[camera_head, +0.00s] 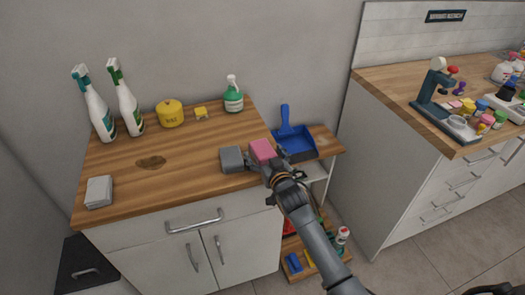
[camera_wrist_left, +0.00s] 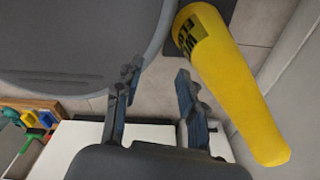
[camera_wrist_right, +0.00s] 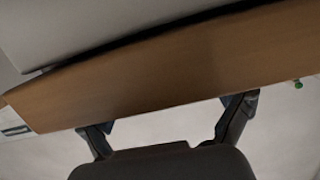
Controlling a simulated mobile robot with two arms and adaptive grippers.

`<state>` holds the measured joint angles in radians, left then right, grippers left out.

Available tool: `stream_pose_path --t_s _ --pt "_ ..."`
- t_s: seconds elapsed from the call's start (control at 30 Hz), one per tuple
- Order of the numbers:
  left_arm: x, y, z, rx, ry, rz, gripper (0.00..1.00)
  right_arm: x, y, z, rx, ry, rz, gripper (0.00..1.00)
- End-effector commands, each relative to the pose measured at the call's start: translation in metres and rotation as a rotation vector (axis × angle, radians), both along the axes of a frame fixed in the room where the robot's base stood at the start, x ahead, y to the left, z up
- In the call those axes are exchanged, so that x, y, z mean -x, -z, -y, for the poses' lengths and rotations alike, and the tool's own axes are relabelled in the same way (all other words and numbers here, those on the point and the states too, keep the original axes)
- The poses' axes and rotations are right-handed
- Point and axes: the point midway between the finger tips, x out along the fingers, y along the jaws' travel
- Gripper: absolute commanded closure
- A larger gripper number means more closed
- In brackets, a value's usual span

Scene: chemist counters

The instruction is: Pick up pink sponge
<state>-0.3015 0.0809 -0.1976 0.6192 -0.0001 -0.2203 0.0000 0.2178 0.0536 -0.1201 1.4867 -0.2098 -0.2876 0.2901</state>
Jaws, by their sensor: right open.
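The pink sponge (camera_head: 262,149) lies near the right edge of the wooden counter (camera_head: 190,165) in the head view, beside a grey sponge-like block (camera_head: 232,159). My right gripper (camera_head: 266,166) is right in front of the pink sponge and overlaps its lower edge; I cannot tell whether they touch. In the right wrist view my right gripper (camera_wrist_right: 165,115) is open with nothing visible between its fingers, and I cannot make out the sponge there. My left gripper (camera_wrist_left: 158,88) shows in the left wrist view, open and empty, away from the counter.
A blue dustpan (camera_head: 297,143) stands right of the sponge. A white-grey block (camera_head: 99,191) lies front left. A yellow floor sign (camera_wrist_left: 232,85) is near my left gripper.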

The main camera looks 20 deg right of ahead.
Motion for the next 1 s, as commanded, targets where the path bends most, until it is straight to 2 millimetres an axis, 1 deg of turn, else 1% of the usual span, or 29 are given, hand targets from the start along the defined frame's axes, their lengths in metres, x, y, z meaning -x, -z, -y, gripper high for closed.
stream_pose_path --t_s 0.03,0.13,0.4,0.43,0.47,0.5,0.57,0.6,0.63,0.7,1.0 --pt "-0.0005 0.0001 0.0 0.0 0.0 0.001 0.6 -0.0061 0.0006 -0.0004 0.0 0.0 0.0 0.1" --pt "-0.001 -0.0001 0.0 0.0 0.0 0.001 0.6 -0.0123 0.0018 -0.0007 0.001 0.0 0.001 0.1" --pt "-0.0016 0.0 0.0005 0.0 0.001 0.002 0.6 -0.0138 0.0027 -0.0007 0.001 0.0 0.0 0.1" --pt "-0.0017 -0.0001 0.0005 0.0 0.001 0.002 0.6 -0.0138 0.0027 -0.0006 0.001 0.0 0.0 0.14" --pt "-0.0017 -0.0001 0.0006 0.001 0.001 0.003 0.6 -0.0138 0.0027 -0.0006 0.001 0.0 0.0 0.2" --pt "-0.0018 -0.0001 0.0007 0.0 0.002 0.003 0.6 -0.0137 0.0027 -0.0006 0.001 0.0 0.0 0.28" --pt "-0.0018 -0.0001 0.0009 0.001 0.002 0.003 0.6 -0.0137 0.0027 -0.0006 0.001 0.0 0.0 0.4" --pt "-0.0018 -0.0001 0.001 0.001 0.002 0.003 0.6 -0.0137 0.0027 -0.0006 0.001 0.0 0.0 0.48" --pt "-0.0019 -0.0001 0.0011 0.001 0.003 0.003 0.6 -0.0136 0.0027 -0.0006 0.001 0.0 0.0 0.55" --pt "-0.0019 -0.0001 0.0012 0.001 0.003 0.003 0.6 -0.0136 0.0028 -0.0005 0.001 0.0 0.0 0.56" --pt "-0.0021 0.0 0.0015 0.001 0.003 0.003 0.6 -0.0136 0.0021 -0.0004 0.001 0.0 0.0 0.57"
